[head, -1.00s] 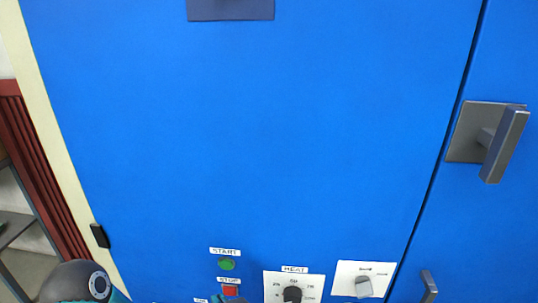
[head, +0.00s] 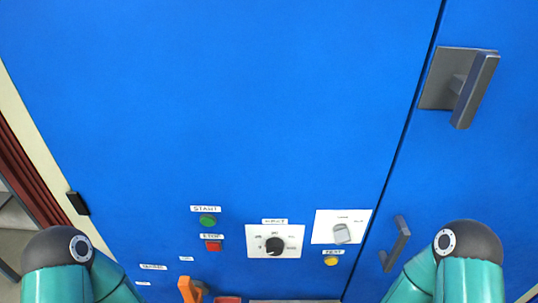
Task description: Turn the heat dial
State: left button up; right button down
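The heat dial (head: 274,245) is a round black knob on a white plate with small markings, low in the middle of the blue cabinet front. Its label is above it, and the marking its pointer is on is too small to read. My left arm comes in at the lower left and my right arm at the lower right, both teal with dark joints. Neither gripper shows in the head view, and nothing of mine touches the dial.
Left of the dial are a green start button (head: 208,220) and a red stop button (head: 213,246). An orange handle (head: 189,290) is below. Door handles (head: 473,88) (head: 396,244) project at the right.

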aim_at(274, 247)
jog(key=z, duration=0.85)
jog(key=k, duration=1.75)
jog(key=u, duration=0.75)
jog(key=i, duration=1)
jog(key=z, duration=0.05)
